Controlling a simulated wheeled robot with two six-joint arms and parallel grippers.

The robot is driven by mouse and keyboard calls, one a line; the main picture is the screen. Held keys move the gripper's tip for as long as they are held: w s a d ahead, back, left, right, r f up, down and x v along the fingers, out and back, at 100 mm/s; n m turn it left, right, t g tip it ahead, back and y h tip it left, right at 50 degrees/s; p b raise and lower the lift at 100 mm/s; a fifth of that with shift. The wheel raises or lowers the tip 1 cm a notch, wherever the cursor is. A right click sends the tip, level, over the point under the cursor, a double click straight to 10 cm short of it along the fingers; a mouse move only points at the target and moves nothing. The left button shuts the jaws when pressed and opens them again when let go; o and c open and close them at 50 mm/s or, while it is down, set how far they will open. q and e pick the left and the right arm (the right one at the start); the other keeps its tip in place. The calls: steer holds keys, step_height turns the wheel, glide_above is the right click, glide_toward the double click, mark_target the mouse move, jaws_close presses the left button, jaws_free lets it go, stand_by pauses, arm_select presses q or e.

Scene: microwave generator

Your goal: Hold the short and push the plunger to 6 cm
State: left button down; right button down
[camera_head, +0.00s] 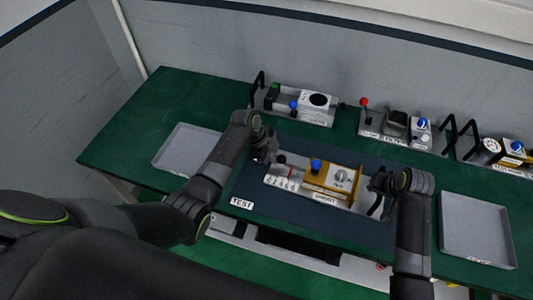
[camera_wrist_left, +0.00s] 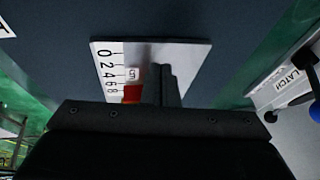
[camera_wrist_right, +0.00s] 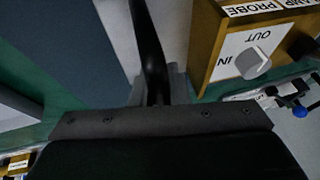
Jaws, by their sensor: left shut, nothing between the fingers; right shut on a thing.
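The fixture labelled SHORT stands on the dark mat in the head view. My right gripper (camera_head: 379,183) is shut on the black curved handle (camera_wrist_right: 148,45) at the fixture's right end.
Grey trays stand at left (camera_head: 187,148) and right (camera_head: 477,228). Behind the mat are a device with a black handle (camera_head: 300,104), one with a red-knobbed lever (camera_head: 398,128), and another at far right (camera_head: 492,150). A TEST label (camera_head: 242,203) lies at the mat's front left.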

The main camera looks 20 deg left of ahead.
arm_select(q)
steer(key=shift+a+r, duration=0.6)
steer(key=shift+r, duration=0.15)
steer(key=shift+a+r, duration=0.55)
steer(key=shift+r, duration=0.2)
arm_select(e)
steer(key=shift+s+f, duration=0.1)
steer(key=shift+f, duration=0.1)
arm_select(q)
steer(key=shift+r, duration=0.1)
steer(key=v, duration=1.2)
arm_select(e)
steer(key=c, duration=1.7)
jaws_free()
steer(key=o, duration=0.4)
steer(key=shift+w, duration=0.2)
arm_select(q)
steer(key=shift+w, duration=0.1)
arm_select(e)
steer(key=shift+r, duration=0.1)
